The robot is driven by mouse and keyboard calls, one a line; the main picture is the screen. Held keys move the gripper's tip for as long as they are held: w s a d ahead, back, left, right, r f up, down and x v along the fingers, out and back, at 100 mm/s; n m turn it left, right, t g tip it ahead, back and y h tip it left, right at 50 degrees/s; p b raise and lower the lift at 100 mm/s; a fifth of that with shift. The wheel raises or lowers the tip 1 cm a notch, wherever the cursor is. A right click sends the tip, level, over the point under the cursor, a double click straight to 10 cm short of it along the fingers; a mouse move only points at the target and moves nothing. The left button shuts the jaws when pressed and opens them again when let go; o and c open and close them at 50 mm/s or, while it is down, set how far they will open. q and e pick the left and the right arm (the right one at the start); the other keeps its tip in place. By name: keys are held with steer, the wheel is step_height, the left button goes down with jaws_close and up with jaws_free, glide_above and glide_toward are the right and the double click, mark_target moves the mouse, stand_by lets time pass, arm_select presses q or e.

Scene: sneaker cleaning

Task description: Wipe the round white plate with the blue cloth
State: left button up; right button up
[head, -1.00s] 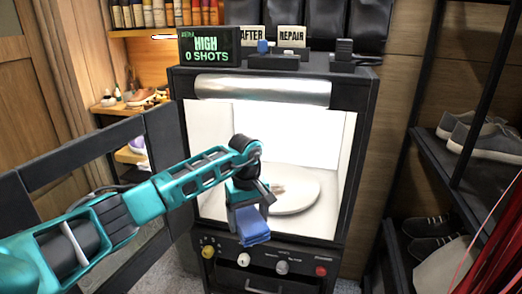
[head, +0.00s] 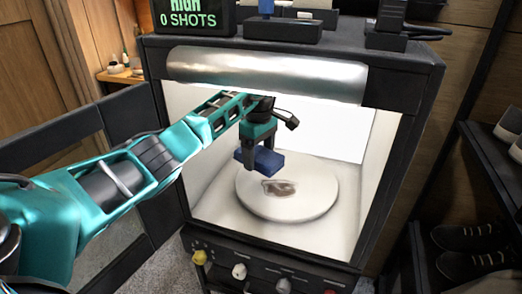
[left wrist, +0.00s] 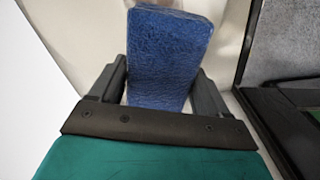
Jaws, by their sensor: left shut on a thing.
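The round white plate (head: 312,204) lies flat inside the lit white booth, with a brown smudge (head: 279,187) near its middle. My left gripper (head: 261,157) is inside the booth, above the plate's back left part. It is shut on the folded blue cloth (head: 259,161). In the left wrist view the blue cloth (left wrist: 165,55) sits between the two fingers of the left gripper (left wrist: 158,85). The cloth appears to be a little above the plate; I cannot tell whether it touches. My right gripper is not in view.
The black booth frame (head: 405,95) surrounds the opening, with a silver roller (head: 265,72) along its top. An open dark door (head: 50,160) stands at left. Shoe shelves (head: 490,150) are at right.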

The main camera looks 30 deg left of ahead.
mark_target(259, 184)
arm_select(q)
step_height(259, 184, down, 3)
steer(key=shift+d+f+b, duration=0.1)
steer(key=shift+f+b, duration=0.1)
steer(key=shift+b, duration=0.95)
steer(key=shift+f+b, duration=0.3)
steer(key=shift+f, duration=0.05)
steer(key=shift+f+b, duration=0.55)
steer(key=shift+f, duration=0.15)
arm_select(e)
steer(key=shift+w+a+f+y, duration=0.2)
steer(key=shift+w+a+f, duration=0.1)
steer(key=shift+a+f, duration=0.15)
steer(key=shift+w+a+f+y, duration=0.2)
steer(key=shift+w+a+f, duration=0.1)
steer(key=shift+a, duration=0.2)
arm_select(q)
steer(key=shift+f, duration=0.3)
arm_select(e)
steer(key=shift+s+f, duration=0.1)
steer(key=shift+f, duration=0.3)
arm_select(q)
steer(key=shift+f+b, duration=0.65)
steer(key=shift+f, duration=0.1)
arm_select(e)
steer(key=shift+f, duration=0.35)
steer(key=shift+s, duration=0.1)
